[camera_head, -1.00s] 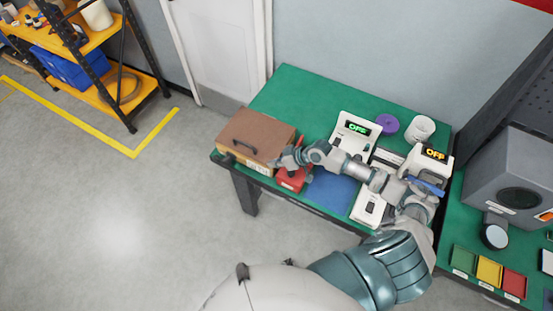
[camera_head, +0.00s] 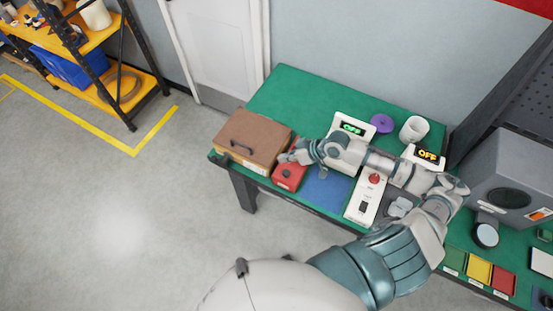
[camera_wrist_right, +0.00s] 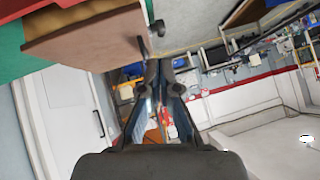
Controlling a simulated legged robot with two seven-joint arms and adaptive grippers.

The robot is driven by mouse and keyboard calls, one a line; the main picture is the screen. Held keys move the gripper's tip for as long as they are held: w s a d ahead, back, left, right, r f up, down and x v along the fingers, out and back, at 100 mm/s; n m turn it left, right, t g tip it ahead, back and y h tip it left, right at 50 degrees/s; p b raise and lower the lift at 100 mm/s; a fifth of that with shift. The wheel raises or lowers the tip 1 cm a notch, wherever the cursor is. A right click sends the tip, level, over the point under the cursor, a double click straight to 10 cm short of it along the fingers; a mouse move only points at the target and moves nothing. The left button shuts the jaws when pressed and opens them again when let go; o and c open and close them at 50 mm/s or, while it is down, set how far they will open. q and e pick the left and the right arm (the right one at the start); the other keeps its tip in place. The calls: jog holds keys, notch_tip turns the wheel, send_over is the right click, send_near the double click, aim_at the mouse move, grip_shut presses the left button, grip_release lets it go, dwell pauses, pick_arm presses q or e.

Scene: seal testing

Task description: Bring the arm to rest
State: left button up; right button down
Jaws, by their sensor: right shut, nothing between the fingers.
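My right arm reaches in from the bottom right and lies across the green workbench (camera_head: 262,92). My right gripper (camera_head: 285,158) points left, above the red box (camera_head: 288,177) and beside the brown case (camera_head: 252,139). In the right wrist view the fingers of my right gripper (camera_wrist_right: 159,68) are together with nothing between them. The brown case also shows at the upper left of that view (camera_wrist_right: 90,38). My left gripper is not in view.
The forearm passes over a blue mat (camera_head: 326,188) and a white control box with a red button (camera_head: 364,203). Two displays (camera_head: 352,129), a purple spool (camera_head: 381,123) and a white roll (camera_head: 414,130) stand behind. A grey machine (camera_head: 510,165) stands at the right. Floor at left is clear.

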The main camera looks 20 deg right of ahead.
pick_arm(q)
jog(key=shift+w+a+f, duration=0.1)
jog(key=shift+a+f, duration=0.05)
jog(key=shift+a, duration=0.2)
pick_arm(e)
jog(key=shift+s+r, duration=0.45)
jog(key=shift+r, duration=0.35)
